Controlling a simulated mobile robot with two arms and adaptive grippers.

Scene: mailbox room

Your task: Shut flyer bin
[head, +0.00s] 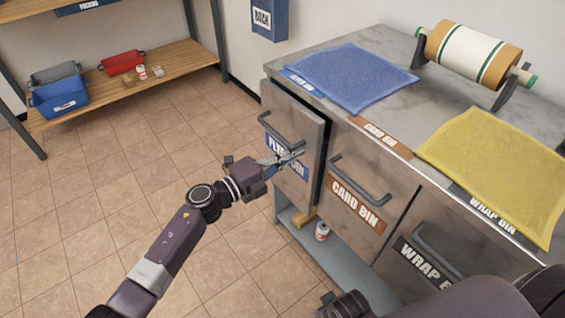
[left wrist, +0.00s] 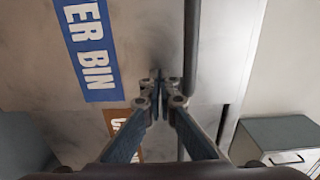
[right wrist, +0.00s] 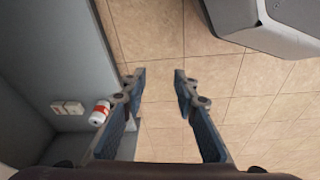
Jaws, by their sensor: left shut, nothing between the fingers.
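The flyer bin (head: 300,125) is the leftmost bin of the metal counter. Its grey front stands out from the counter, with a dark gap along its right side. It has a bar handle (head: 281,132) and a blue label, which also shows in the left wrist view (left wrist: 88,45). My left gripper (head: 292,158) is shut and empty, its fingertips at the bin front below the handle and over part of the label. In the left wrist view the tips are beside the handle (left wrist: 192,45); contact is unclear. My right gripper (right wrist: 158,78) is open and empty above the floor.
The card bin (head: 368,225) and wrap bin (head: 440,240) are to the right, under a counter with a blue mat (head: 350,75), a yellow mat (head: 500,170) and a roll (head: 472,55). A low shelf holds a can (head: 322,232). The tiled floor at left is clear.

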